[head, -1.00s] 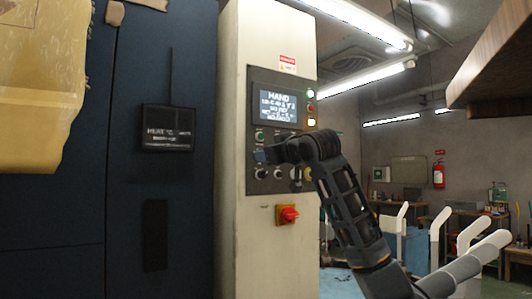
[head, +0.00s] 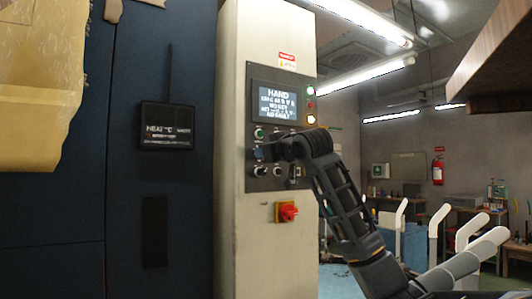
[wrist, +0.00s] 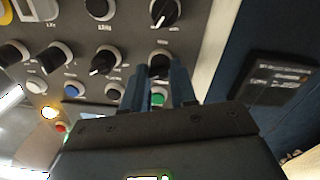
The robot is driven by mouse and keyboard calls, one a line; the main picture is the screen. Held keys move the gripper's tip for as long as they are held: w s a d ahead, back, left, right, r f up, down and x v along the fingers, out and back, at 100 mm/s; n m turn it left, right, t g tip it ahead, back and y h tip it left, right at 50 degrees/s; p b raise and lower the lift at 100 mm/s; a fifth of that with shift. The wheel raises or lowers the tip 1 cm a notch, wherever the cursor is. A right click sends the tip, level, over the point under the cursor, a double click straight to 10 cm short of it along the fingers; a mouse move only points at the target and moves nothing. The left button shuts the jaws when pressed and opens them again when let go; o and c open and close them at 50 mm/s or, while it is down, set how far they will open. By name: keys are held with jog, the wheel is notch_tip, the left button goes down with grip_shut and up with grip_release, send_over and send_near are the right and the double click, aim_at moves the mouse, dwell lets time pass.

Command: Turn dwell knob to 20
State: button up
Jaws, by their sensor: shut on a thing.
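The control panel (head: 285,98) is on the front of a pale cabinet, with a lit screen and rows of knobs and buttons. In the head view, my gripper (head: 258,153) is at the left column of the panel, just below the green button (head: 258,133). In the wrist view, my gripper's blue fingers (wrist: 160,84) are closed around a black knob (wrist: 158,62), which they partly cover. The knob labels are too small and blurred to read, so I cannot tell its setting or confirm that it is the dwell knob.
More black knobs (wrist: 105,62) sit close beside the held one. Two knobs lie below it in the head view, the left one (head: 260,170) nearest. A red and yellow switch (head: 287,211) is lower on the cabinet. A dark blue cabinet (head: 190,220) stands at left.

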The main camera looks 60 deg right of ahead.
jog(key=shift+a+f+n, duration=0.1)
jog(key=shift+n, duration=0.2)
grip_shut()
jog(key=shift+w+f+n+t+b, duration=0.15)
jog(key=shift+n+b, duration=0.85)
jog(key=shift+n, duration=2.9)
jog(key=shift+s+f+n+t+b, duration=0.15)
jog(key=shift+n+b, duration=0.85)
jog(key=shift+n, duration=2.9)
jog(key=shift+w, duration=0.1)
jog(key=o, duration=0.9)
grip_release()
jog(key=shift+r, duration=0.1)
jog(key=b+v, duration=0.1)
jog(key=v, duration=0.6)
jog(key=shift+s+a, duration=0.15)
jog(key=shift+s, duration=0.25)
